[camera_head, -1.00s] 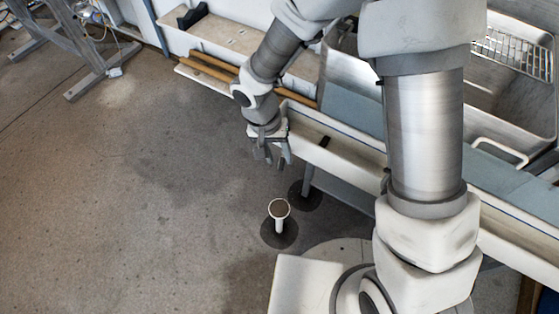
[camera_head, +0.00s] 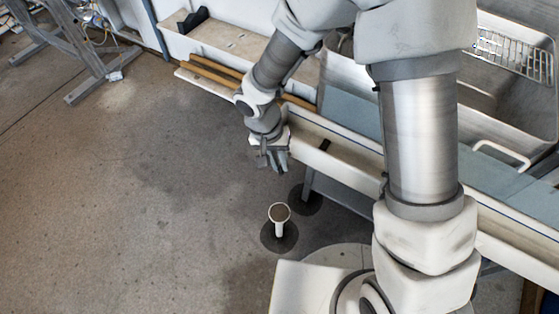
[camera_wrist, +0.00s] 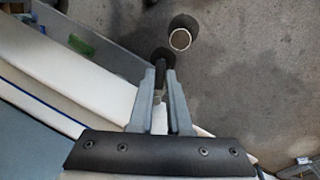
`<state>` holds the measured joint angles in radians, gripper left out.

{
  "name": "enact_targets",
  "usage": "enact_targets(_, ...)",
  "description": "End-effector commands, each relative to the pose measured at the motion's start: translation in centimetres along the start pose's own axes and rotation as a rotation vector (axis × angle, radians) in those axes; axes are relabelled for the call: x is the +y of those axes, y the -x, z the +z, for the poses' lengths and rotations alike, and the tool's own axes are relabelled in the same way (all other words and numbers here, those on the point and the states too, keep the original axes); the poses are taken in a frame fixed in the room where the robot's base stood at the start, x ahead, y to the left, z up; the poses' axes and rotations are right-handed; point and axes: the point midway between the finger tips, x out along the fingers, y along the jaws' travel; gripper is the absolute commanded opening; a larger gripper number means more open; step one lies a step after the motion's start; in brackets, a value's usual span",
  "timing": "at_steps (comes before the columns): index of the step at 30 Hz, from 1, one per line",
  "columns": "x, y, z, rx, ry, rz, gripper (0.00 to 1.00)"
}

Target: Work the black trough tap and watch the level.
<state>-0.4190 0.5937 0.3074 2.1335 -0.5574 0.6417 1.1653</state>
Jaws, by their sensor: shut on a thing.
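My gripper (camera_head: 270,163) is at the front side of the long pale trough (camera_head: 345,156), pointing down. In the wrist view its two grey fingers (camera_wrist: 163,78) are close together on a narrow dark piece (camera_wrist: 159,86), which appears to be the black trough tap. Most of the tap is hidden between the fingers, so its turn position cannot be told. No stream of water can be made out beneath it. The trough's inside is partly hidden by my arm, and no liquid level can be read.
A pale upright pipe with a round open mouth (camera_head: 280,212) stands on a dark floor patch below and right of my gripper. A small black piece (camera_head: 324,145) sits on the trough. A steel basin (camera_head: 345,80) lies behind.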

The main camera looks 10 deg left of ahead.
Motion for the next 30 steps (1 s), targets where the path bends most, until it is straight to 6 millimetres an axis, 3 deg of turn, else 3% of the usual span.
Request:
enact_targets(14,0.5,-0.2,0.0,0.031,0.143,-0.001,0.00)
enact_targets(30,2.4,-0.5,-0.5,0.127,0.627,0.000,0.00)
